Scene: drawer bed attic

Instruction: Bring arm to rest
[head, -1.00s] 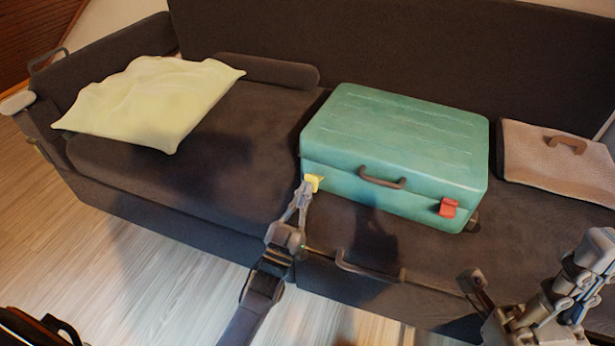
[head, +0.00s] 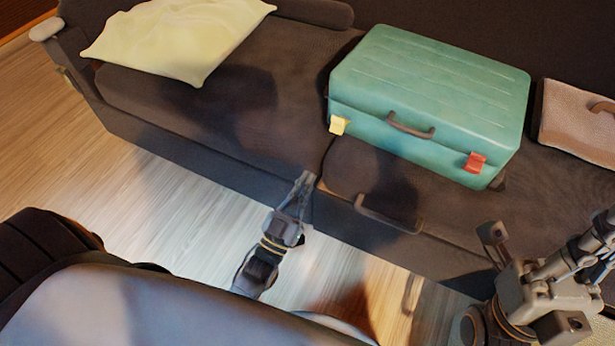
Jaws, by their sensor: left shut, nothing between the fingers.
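My left gripper (head: 304,183) is shut and empty. It is in front of the sofa's front edge, below the teal suitcase and apart from it in the picture. My right arm is at the lower right, in front of the sofa. Its gripper (head: 490,236) shows only in part, and I cannot tell whether it is open or shut. The teal suitcase (head: 430,90) lies closed on the sofa, with a yellow latch (head: 338,125) and a red latch (head: 474,162) on its front.
The dark sofa (head: 160,150) spans the view, with a handle (head: 388,213) on its front edge. A pale yellow pillow (head: 175,38) lies on its left seat. A pinkish-brown case (head: 575,122) lies at the right. The wooden floor (head: 150,200) in front is clear at the left.

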